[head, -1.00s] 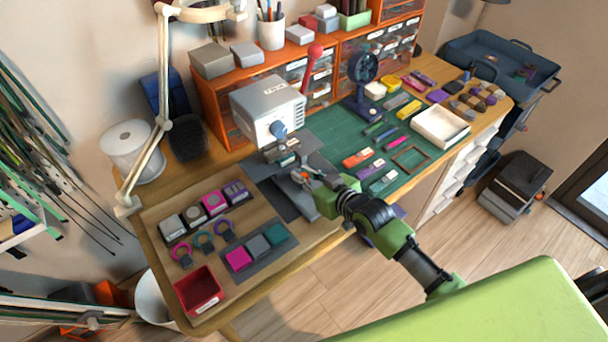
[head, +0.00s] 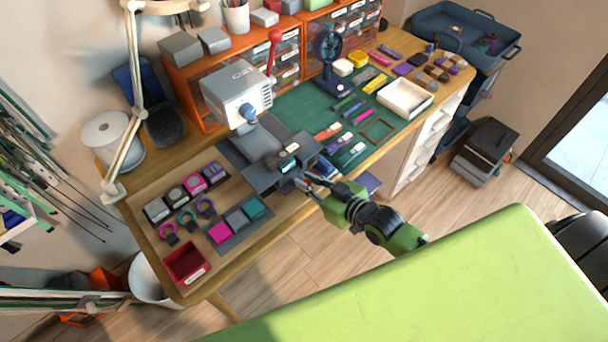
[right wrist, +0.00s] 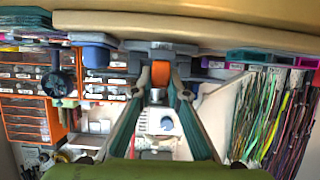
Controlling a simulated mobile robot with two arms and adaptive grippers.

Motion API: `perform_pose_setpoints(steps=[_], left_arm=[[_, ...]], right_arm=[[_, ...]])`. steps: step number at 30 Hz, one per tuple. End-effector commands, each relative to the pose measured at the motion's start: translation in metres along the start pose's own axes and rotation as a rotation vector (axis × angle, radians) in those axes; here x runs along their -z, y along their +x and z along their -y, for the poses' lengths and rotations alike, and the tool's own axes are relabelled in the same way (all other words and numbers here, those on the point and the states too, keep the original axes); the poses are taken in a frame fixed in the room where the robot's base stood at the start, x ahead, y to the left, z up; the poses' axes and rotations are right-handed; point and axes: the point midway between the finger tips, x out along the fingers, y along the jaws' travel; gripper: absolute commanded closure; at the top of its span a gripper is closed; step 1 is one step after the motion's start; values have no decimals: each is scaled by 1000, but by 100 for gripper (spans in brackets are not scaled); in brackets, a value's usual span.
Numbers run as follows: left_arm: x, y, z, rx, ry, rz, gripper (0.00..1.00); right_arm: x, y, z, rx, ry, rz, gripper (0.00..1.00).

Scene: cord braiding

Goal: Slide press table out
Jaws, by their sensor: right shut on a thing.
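The grey-white press (head: 238,95) with a red-knobbed lever stands on the workbench. Its dark grey press table (head: 262,179) sticks out from under it toward the bench's front edge. A small teal-topped piece (head: 288,165) lies on the press table. My right gripper (head: 306,186) is at the press table's front end. In the right wrist view the fingers (right wrist: 160,82) are closed around an orange piece (right wrist: 158,76) that looks like the press table's handle. The fingers partly hide it. My left gripper is not in view.
A grey mat with coloured squares (head: 238,218) and a red bin (head: 186,263) lie at the front left. A green cutting mat (head: 300,104) with small parts is to the right. A white lamp arm (head: 137,100) rises at the left. Floor is open before the bench.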

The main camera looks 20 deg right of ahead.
Motion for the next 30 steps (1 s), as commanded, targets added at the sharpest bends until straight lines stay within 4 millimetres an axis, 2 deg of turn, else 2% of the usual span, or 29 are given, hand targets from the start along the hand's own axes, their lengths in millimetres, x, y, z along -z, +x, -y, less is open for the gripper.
perform_pose_setpoints(steps=[5, 6, 7, 8, 20, 25, 30], left_arm=[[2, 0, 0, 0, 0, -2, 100], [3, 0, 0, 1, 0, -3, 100], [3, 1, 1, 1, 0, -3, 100], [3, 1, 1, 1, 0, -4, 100], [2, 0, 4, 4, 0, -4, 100], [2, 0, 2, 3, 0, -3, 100], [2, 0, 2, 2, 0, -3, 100]], right_arm=[[-3, 0, 0, 0, 1, 7, 100], [-3, 0, 0, 0, 1, 7, 78], [-3, 0, 0, 0, 1, 7, 70], [-3, 0, 0, 0, 1, 6, 68], [-1, -2, 0, 0, 1, 3, 68], [-2, -18, -1, -1, 0, 5, 68], [-3, -44, 0, 0, 0, 6, 68]])
